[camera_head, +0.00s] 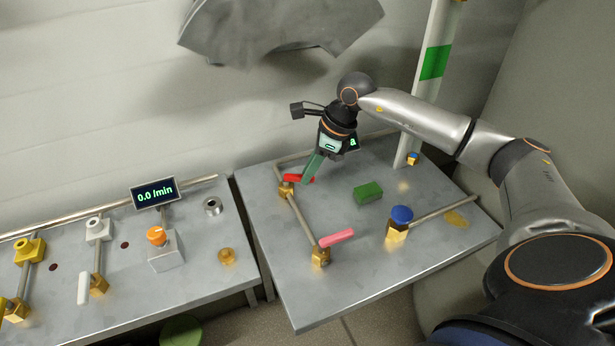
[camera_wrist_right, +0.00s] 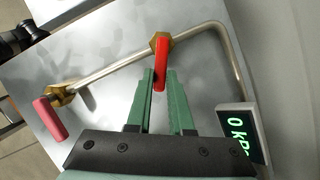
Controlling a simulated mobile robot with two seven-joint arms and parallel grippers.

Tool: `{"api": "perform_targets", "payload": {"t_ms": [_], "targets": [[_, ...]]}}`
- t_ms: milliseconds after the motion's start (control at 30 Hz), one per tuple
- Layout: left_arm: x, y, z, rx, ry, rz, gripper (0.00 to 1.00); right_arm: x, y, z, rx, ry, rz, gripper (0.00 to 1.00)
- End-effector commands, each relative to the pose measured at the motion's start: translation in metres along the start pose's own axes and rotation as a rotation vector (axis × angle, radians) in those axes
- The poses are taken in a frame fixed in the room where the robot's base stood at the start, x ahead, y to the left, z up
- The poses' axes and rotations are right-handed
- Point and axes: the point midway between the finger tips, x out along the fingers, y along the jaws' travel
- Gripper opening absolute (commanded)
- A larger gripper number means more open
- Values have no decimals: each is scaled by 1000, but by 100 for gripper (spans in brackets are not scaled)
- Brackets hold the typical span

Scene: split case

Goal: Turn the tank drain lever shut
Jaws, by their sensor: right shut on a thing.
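A red lever (camera_head: 297,178) sits on a brass valve (camera_head: 286,190) in the pipe on the right bench. My right gripper (camera_head: 307,181) is shut on the red lever, its green fingers on either side of it; the lever also shows in the right wrist view (camera_wrist_right: 160,66). The red lever stands crosswise to the pipe. A pink lever (camera_head: 337,238) sits on a second brass valve (camera_head: 320,257) nearer the front, also at an angle to the pipe. No label shows which lever is the tank drain. My left gripper is not in view.
A green block (camera_head: 367,192) and a blue-capped brass valve (camera_head: 400,219) stand on the right bench (camera_head: 350,290). A display reading "0 kP", cut off, shows in the wrist view (camera_wrist_right: 242,134). The left bench holds a "0.0 l/min" display (camera_head: 155,193), an orange knob (camera_head: 156,236) and a white lever (camera_head: 83,288).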

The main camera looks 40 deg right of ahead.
Motion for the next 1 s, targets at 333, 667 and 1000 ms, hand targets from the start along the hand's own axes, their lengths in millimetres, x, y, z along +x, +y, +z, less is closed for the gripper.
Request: {"api": "perform_targets", "payload": {"t_ms": [333,667,1000], "targets": [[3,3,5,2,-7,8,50,0,-17,4,-275,-4,111,0],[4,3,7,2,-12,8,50,2,-25,7,-438,-2,176,0],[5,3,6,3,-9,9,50,2,-27,8,-487,0,196,0]]}}
